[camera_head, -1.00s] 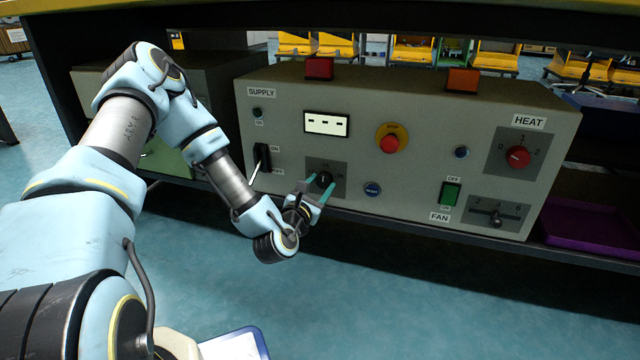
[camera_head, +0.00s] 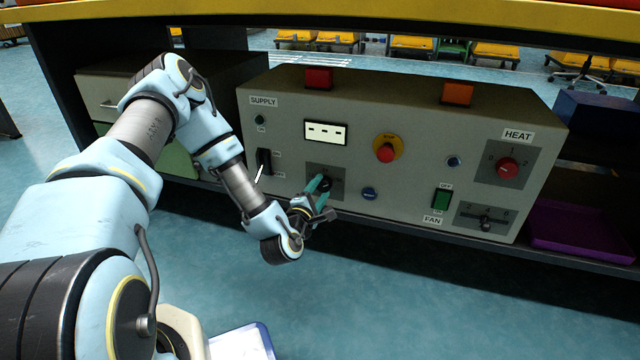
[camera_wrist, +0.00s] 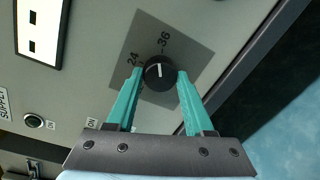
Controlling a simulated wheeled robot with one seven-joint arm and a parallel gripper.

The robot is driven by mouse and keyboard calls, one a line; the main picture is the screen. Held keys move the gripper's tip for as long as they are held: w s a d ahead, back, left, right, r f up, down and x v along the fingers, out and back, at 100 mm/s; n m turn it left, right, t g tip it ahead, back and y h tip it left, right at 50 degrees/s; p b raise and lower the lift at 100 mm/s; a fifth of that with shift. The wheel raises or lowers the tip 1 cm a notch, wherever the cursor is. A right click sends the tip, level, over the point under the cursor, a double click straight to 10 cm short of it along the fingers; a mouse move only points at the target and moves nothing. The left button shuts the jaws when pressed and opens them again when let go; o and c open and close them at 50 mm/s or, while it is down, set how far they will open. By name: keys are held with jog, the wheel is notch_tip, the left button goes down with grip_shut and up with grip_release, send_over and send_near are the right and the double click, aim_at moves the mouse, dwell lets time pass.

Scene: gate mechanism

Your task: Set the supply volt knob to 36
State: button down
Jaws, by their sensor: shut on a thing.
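The supply volt knob (camera_wrist: 160,72) is a round black dial with a white pointer line, on a dark grey square plate (camera_wrist: 180,42). In the wrist view the labels 24 and 36 show beside it. The pointer slants toward the side of these labels; its exact setting is hard to read. In the head view the knob (camera_head: 323,184) is partly covered by my teal fingers. My gripper (camera_wrist: 159,74) is shut on the knob, one finger on each side; in the head view it (camera_head: 322,186) reaches the panel from below left.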

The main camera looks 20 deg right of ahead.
jog(key=shift+m+p, duration=0.65)
jog(key=shift+m, duration=0.45)
jog(key=shift+c, duration=1.4)
grip_release()
jog(key=p+v, duration=0.3)
jog(key=v, duration=0.7)
jog(key=shift+s+a, duration=0.2)
jog(key=shift+s, duration=0.15)
jog(key=shift+w+r+m, duration=0.1)
jog(key=shift+r+m, duration=0.05)
jog(key=shift+m, duration=0.15)
